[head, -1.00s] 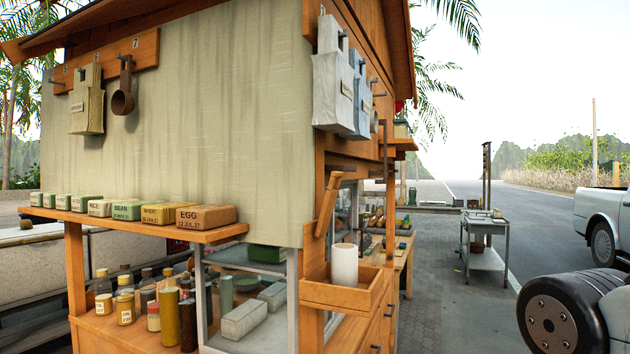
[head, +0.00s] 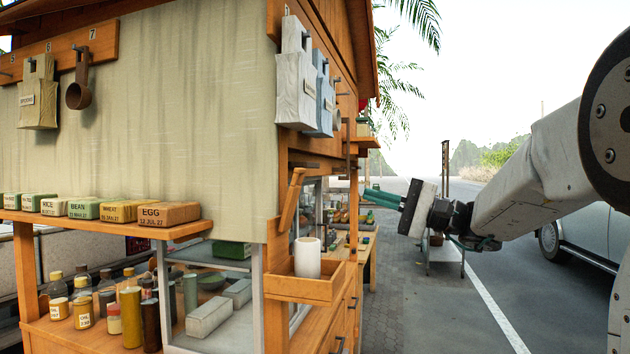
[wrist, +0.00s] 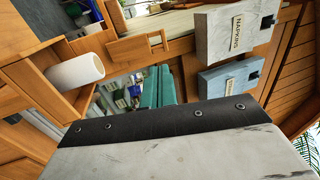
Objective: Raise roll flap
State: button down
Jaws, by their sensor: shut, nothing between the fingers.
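The pale canvas flap (head: 150,120) hangs down over the near side of the wooden stall, above the shelf of labelled blocks. A tilted wooden lever (head: 292,200) stands at the stall's corner, beside the flap's lower right edge. A wooden bar, apparently this lever (wrist: 135,48), shows in the wrist view. My gripper (head: 383,197) is at the right of the stall, apart from lever and flap in the head view. Its green fingers are together and empty. They also show in the wrist view (wrist: 156,88), pointing toward the stall.
A white paper roll (head: 307,258) stands in a wooden tray (head: 318,290) below the lever. A white bag (head: 295,85) and a blue bag (head: 322,100) hang above it. Labelled blocks (head: 168,213) line the shelf.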

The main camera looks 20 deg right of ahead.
aim_at(303, 170)
jog(key=x, duration=1.3)
jog(key=shift+w+r, duration=0.4)
jog(key=shift+w, duration=0.1)
jog(key=shift+a+r, duration=0.1)
jog(key=shift+w+a+r, duration=0.35)
jog(key=shift+w+a, duration=0.05)
jog(key=shift+a, duration=0.1)
jog(key=shift+s+d, duration=0.1)
jog(key=r+v, duration=0.1)
jog(key=v, duration=1.2)
jog(key=shift+s+d, duration=0.35)
